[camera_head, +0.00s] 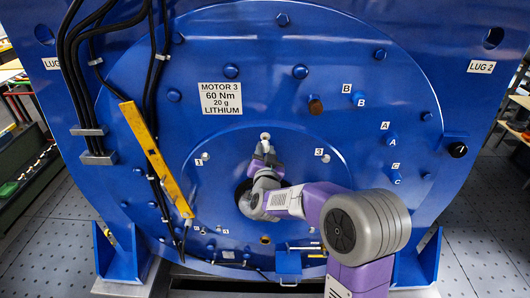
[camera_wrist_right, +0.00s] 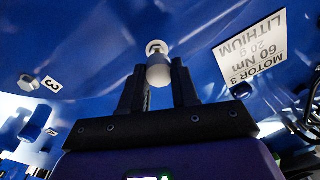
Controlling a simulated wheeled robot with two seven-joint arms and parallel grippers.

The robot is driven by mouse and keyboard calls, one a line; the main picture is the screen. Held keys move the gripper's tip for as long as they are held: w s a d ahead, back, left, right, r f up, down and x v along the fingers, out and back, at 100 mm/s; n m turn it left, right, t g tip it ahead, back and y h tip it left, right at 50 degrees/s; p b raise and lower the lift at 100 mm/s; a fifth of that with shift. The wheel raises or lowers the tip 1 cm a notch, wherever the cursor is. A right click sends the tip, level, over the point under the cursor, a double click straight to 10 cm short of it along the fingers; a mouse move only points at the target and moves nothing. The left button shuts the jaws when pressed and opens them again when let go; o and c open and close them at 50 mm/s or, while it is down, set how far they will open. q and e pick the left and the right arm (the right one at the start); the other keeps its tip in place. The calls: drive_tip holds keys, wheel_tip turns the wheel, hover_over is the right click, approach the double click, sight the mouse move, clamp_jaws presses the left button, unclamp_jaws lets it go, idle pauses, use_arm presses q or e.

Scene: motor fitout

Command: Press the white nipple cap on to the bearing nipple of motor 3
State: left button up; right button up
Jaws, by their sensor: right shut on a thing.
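Motor 3 (camera_head: 240,75) is a large blue housing with a white label (camera_head: 221,98). Its bearing nipple (camera_head: 265,137) shows as a small pale fitting above the dark centre hole; in the right wrist view it is a round metallic end (camera_wrist_right: 156,47). My right gripper (camera_head: 264,149) is just below it in the head view. In the right wrist view, its two dark fingers are closed on the white nipple cap (camera_wrist_right: 158,74). The cap lies in line with the nipple and overlaps its lower edge; I cannot tell whether they touch. My left gripper is not in view.
A yellow bar (camera_head: 156,158) and black cables (camera_head: 72,60) are left of my gripper. Bolts with tags 1 (camera_head: 206,156) and 3 (camera_head: 325,157) flank it.

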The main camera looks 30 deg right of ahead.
sight(265, 150)
drive_tip(key=shift+b+x, duration=0.45)
drive_tip(key=shift+x, duration=1.1)
drive_tip(key=o, duration=1.1)
drive_tip(key=shift+d, duration=0.1)
drive_tip(key=shift+c, duration=0.2)
drive_tip(key=v, duration=0.7)
drive_tip(key=shift+s+b, duration=0.25)
drive_tip(key=shift+b, duration=0.15)
drive_tip(key=shift+f, duration=0.1)
